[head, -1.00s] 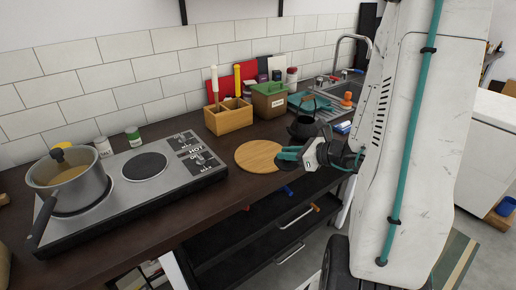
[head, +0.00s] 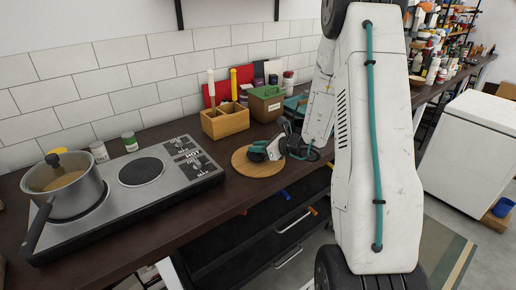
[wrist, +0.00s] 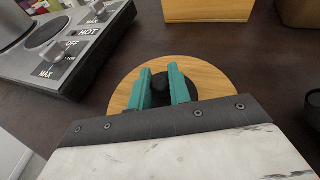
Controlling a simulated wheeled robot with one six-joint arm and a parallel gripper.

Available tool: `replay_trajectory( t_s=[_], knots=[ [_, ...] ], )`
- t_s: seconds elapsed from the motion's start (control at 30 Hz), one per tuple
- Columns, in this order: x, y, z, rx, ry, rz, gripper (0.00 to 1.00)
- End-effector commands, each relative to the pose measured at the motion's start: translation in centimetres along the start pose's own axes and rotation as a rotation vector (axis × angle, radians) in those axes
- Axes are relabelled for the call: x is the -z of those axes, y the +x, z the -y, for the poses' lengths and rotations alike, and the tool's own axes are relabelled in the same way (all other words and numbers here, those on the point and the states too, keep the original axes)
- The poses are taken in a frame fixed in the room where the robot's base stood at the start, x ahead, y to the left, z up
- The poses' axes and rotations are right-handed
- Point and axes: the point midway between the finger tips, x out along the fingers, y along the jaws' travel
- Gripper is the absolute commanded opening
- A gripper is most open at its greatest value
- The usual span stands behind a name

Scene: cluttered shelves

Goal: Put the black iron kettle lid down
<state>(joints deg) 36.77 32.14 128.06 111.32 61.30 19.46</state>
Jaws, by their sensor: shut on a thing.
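My gripper (wrist: 162,88) is shut on the knob of the black iron kettle lid (wrist: 190,88), between two teal fingers. The lid is a dark disc below the fingers, partly hidden by them and by my wrist. It is over a round wooden board (wrist: 120,97). In the head view my gripper (head: 266,150) and the dark lid (head: 256,155) are over the same board (head: 244,170). I cannot tell whether the lid touches the wood. The kettle itself does not show now, with my arm across that part of the counter.
Left of the board is a hot plate (head: 143,172) with a steel pot (head: 70,190) on it. Behind the board stand a wooden utensil box (head: 226,121) and a green-lidded box (head: 266,105). The counter's front edge is close to the board.

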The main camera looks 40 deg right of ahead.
Motion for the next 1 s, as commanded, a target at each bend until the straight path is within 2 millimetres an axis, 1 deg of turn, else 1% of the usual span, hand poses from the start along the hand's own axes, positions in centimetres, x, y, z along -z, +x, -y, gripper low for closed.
replay_trajectory(
  t_s=[0.03,0.37,0.4,0.47,0.5,0.73,0.83,0.93,1.0],
  knots=[
    [0.4,0.1,0.0,0.0,0.0,0.0,0.0],
    [0.6,0.2,0.0,0.0,0.0,0.001,0.0],
    [0.6,0.2,0.0,0.0,-0.001,0.001,0.22],
    [0.6,0.2,0.0,0.0,-0.001,0.001,0.39],
    [0.6,0.2,0.0,0.0,-0.001,0.001,0.41],
    [0.6,0.2,0.0,0.0,-0.001,0.001,0.41],
    [0.2,0.1,0.0,0.001,-0.003,0.001,0.41],
    [0.3,-1.3,0.1,0.004,0.0,0.001,0.41],
    [0.3,-2.6,0.1,0.005,-0.001,0.001,0.41]
  ],
)
